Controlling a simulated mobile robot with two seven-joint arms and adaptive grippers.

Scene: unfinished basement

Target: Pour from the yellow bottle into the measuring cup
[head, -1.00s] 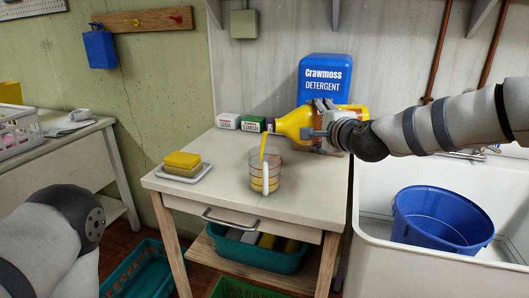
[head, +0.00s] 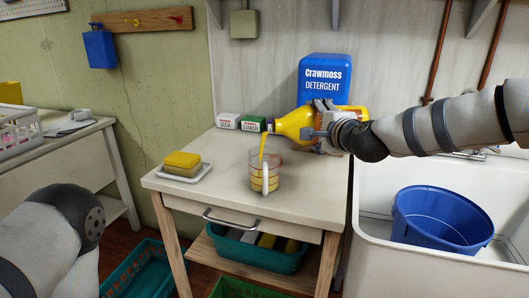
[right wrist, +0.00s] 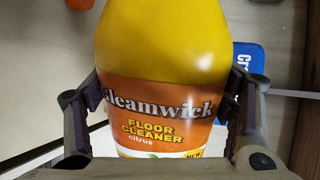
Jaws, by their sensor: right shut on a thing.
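My right gripper (head: 322,132) is shut on the yellow bottle (head: 292,124), which is tipped on its side with its neck toward the left. In the right wrist view the bottle (right wrist: 160,45) fills the middle, with an orange "Gleamwick floor cleaner" label between the two fingers (right wrist: 160,115). A yellow stream falls from the bottle's mouth into the clear measuring cup (head: 265,158). The cup stands on the small table with its handle facing me and holds yellow liquid over much of its height. My left arm shows at the lower left, but its gripper is out of view.
A blue detergent box (head: 324,75) stands behind the bottle. Stacked sponges (head: 182,163) lie on a white dish at left. A sink with a blue bucket (head: 440,215) is at right.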

